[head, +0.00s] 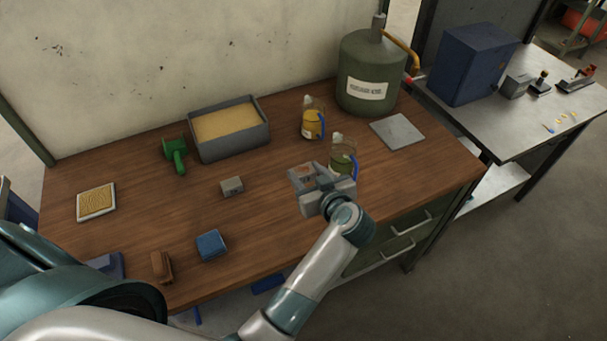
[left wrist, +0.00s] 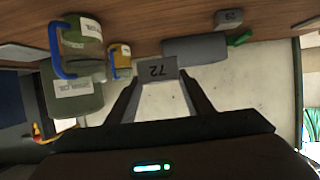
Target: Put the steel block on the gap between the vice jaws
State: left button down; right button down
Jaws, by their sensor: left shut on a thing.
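My left gripper (head: 308,176) is shut on a grey steel block (left wrist: 157,70), held between its fingertips above the right part of the wooden table. In the left wrist view the block's face carries a marking like 72, upside down. A second small grey block (head: 231,187) lies on the table to the left of the gripper; it also shows in the left wrist view (left wrist: 229,17) with a marking. I cannot make out the vice jaws or their gap for sure; a blue item (head: 106,265) at the lower left is partly hidden by my own body. My right gripper is not in view.
Near the gripper stand a green-liquid jug (head: 343,155), a yellow-liquid jug (head: 313,125) and a big green can (head: 368,80). A sand tray (head: 236,152), green scoop (head: 175,152) and blue block (head: 211,245) are left. A blue cabinet (head: 474,62) stands on the right bench.

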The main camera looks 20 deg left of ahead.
pick_arm(q)
jog(key=s+d+m+t+h+b, duration=0.2)
jog(key=s+b, duration=0.5)
jog(key=b, duration=0.6)
jog(key=shift+s+d+r+m+t+h, duration=0.2)
jog(key=shift+d+r+m+t+h, duration=0.15)
jog(key=shift+m+h, duration=0.45)
